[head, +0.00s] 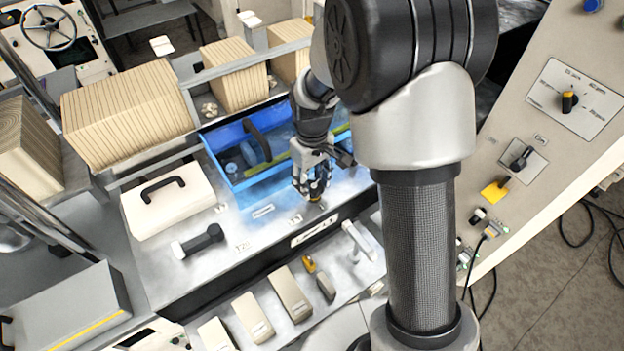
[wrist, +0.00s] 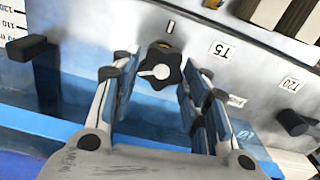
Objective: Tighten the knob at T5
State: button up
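A black star-shaped knob (wrist: 161,67) with a pale pointer mark sits on the metal panel in the wrist view, with a bit of yellow behind it. The T5 label (wrist: 230,51) is to its right. My gripper (wrist: 163,78) is open, with one finger on each side of the knob. I see gaps between the fingers and the knob; whether the tips reach past its rim I cannot tell. In the head view, my gripper (head: 312,188) is low over the panel near its front edge and mostly hides the knob.
A blue tray (head: 225,160) lies just behind my gripper. A T20 label (wrist: 291,84) and a black handle (head: 200,240) are on the same panel. A white lidded box (head: 170,208) stands left. Several beige levers (head: 290,293) line the ledge in front.

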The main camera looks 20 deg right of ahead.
jog(key=c, duration=0.5)
jog(key=shift+c, duration=0.2)
jog(key=shift+m, duration=0.3)
jog(key=m, duration=0.6)
jog(key=shift+w+d, duration=0.1)
jog(key=shift+d, duration=0.15)
jog(key=m, duration=0.6)
jog(key=shift+d+r+m+p, duration=0.15)
jog(key=shift+m+p, duration=0.15)
jog(key=shift+p, duration=0.1)
jog(key=m, duration=0.5)
jog(key=shift+d, duration=0.1)
jog(key=m, duration=0.4)
jog(key=shift+s+m, duration=0.2)
jog(key=shift+m, duration=0.2)
